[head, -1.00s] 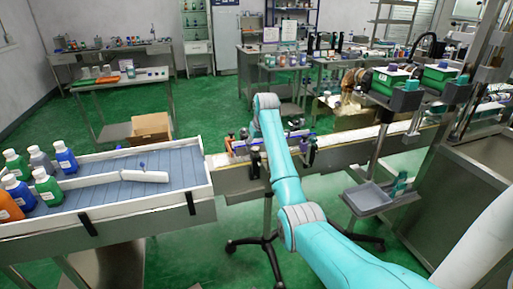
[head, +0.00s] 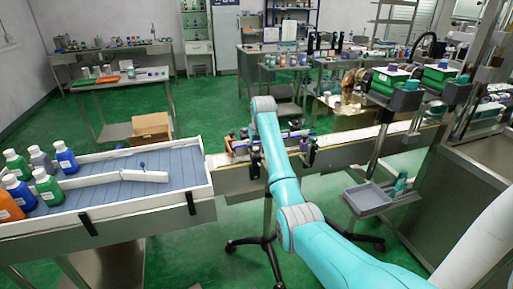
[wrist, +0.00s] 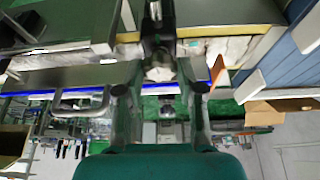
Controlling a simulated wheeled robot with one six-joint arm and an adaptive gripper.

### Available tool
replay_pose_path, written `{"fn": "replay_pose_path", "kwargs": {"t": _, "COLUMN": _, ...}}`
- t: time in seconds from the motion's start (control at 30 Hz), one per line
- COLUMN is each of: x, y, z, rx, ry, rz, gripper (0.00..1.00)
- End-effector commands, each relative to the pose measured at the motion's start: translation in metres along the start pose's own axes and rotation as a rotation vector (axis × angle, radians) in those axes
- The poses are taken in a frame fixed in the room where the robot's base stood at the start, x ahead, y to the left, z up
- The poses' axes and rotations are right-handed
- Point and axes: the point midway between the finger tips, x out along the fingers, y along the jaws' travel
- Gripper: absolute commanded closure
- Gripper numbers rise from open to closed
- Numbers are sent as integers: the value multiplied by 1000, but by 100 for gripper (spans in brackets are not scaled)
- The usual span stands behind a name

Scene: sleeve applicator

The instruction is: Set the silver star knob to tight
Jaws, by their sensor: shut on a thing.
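The silver star knob (wrist: 160,73) shows as a pale, faceted metal piece in the middle of the wrist view, at the end of a dark bracket. My gripper (wrist: 160,90) has one finger on each side of it and is shut on it. The knob's turn angle and any tight mark cannot be read. In the head view my arm reaches over the conveyor and hides the gripper and the knob.
The conveyor (head: 345,156) runs to the right, with blue-edged guide rails at my arm. A white-edged tray table (head: 110,235) with several bottles stands at left. A grey bin (head: 367,198) is at right. A metal handle (wrist: 80,104) is near my left finger.

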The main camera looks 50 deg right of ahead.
Motion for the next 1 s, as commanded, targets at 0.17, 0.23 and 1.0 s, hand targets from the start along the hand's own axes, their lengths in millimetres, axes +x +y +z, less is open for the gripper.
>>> {"fn": "replay_pose_path", "kwargs": {"t": 0.17, "x": 0, "y": -2, "z": 0, "rx": 117, "ry": -1, "rz": 49, "gripper": 97}}
{"fn": "replay_pose_path", "kwargs": {"t": 0.23, "x": 0, "y": -2, "z": 0, "rx": 148, "ry": -1, "rz": 61, "gripper": 97}}
{"fn": "replay_pose_path", "kwargs": {"t": 1.0, "x": 0, "y": -2, "z": 0, "rx": 172, "ry": 0, "rz": 70, "gripper": 37}}
